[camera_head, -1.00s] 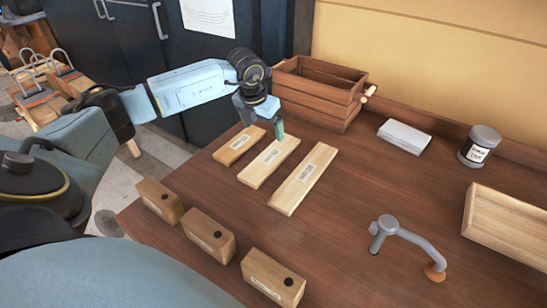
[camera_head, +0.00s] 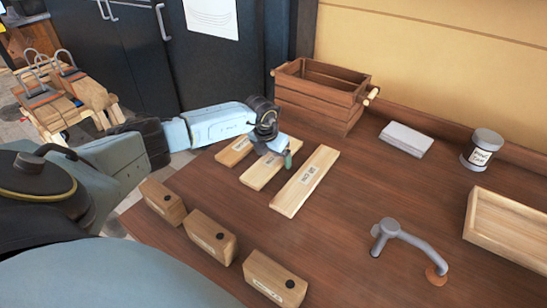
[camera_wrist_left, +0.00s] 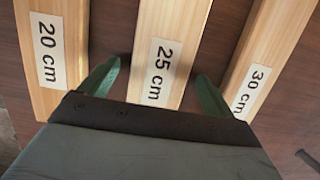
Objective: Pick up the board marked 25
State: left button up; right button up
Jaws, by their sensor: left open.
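The board marked 25 cm (camera_wrist_left: 172,30) runs between the two green fingers of my open left gripper (camera_wrist_left: 160,85) in the left wrist view, one finger on each side of it. In the head view this middle board (camera_head: 256,176) lies flat on the table, partly hidden by my left gripper (camera_head: 278,160). The board marked 20 cm (camera_wrist_left: 45,20) lies to its left and the board marked 30 cm (camera_wrist_left: 285,35) to its right; in the head view the latter is the longest one (camera_head: 305,182). My right gripper does not show.
Wooden blocks with dark dots (camera_head: 210,237) stand along the near table edge. A slatted wooden crate (camera_head: 315,95) is at the back. A grey bent clamp (camera_head: 405,240), a jar (camera_head: 481,150), a folded cloth (camera_head: 406,139) and a pale tray (camera_head: 508,228) are to the right.

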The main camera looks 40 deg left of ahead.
pick_arm(q)
jog(key=c, duration=1.1)
